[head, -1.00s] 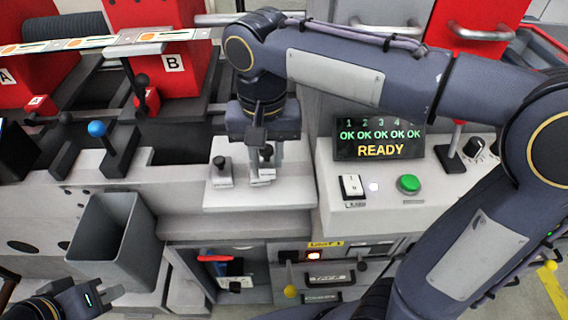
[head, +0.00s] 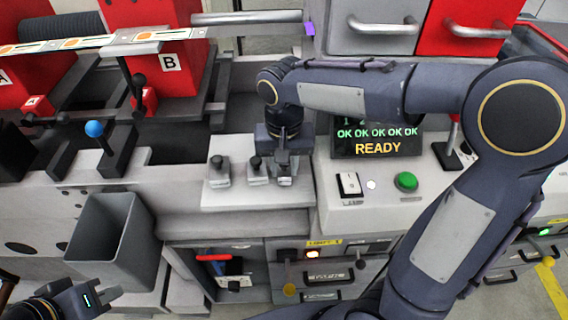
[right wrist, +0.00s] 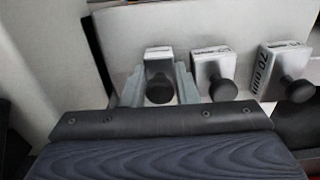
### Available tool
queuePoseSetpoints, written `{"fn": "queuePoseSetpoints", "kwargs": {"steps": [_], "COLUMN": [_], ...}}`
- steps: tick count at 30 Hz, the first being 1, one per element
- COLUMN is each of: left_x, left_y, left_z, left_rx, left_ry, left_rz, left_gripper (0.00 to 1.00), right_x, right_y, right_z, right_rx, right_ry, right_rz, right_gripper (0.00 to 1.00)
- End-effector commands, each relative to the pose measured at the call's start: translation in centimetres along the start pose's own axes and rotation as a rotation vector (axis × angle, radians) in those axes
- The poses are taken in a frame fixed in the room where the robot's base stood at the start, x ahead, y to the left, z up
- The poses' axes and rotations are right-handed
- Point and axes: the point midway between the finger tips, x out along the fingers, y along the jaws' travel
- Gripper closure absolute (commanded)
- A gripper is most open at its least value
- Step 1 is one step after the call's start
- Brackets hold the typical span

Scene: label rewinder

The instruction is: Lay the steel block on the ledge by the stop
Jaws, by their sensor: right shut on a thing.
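Three small blocks with black knobs are in a row at the pale ledge (head: 228,196). My right gripper (head: 284,178) points down at the right end of the row. It is shut on the steel block (right wrist: 158,58), whose black knob shows between the fingers in the right wrist view. I cannot tell whether this block touches the ledge. The other blocks, a middle one (head: 257,172) and a left one (head: 219,173), stand apart from it. I cannot make out the stop. My left gripper (head: 108,293) is at the lower left, away from the ledge; its finger gap is unclear.
A control panel with a READY display (head: 378,138), a white switch (head: 349,185) and a green button (head: 406,181) is right of the ledge. A grey bin (head: 105,240) is at lower left. One block reads 70 mm (right wrist: 265,70) in the right wrist view.

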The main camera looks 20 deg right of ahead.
Motion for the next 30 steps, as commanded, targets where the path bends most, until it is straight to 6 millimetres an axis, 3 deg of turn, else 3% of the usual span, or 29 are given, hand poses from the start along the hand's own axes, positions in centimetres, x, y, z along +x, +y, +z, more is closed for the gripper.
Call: {"fn": "queuePoseSetpoints", "kwargs": {"steps": [5,6,8,19,30], "left_x": [0.3,0.2,0.2,-0.1,-0.5], "left_y": [-0.1,-0.1,-0.1,0.0,0.2], "left_z": [0.1,0.1,0.1,0.0,-0.3], "left_rx": [0.0,0.0,0.0,0.0,0.0], "left_ry": [0.0,0.0,0.0,0.0,0.0], "left_rz": [0.0,0.0,0.0,0.0,0.0], "left_gripper": [1.0,1.0,1.0,1.0,1.0], "right_x": [0.4,0.3,0.3,-0.6,-8.1], "right_y": [0.0,0.0,0.0,-0.1,-0.1], "right_z": [0.0,0.0,0.0,-0.1,-0.1], "right_rx": [0.0,0.0,0.0,0.0,0.0], "right_ry": [0.0,0.0,0.0,0.003,0.004], "right_rz": [0.0,0.0,0.0,-0.002,-0.003], "right_gripper": [1.0,0.69,0.64,0.64,0.64]}}
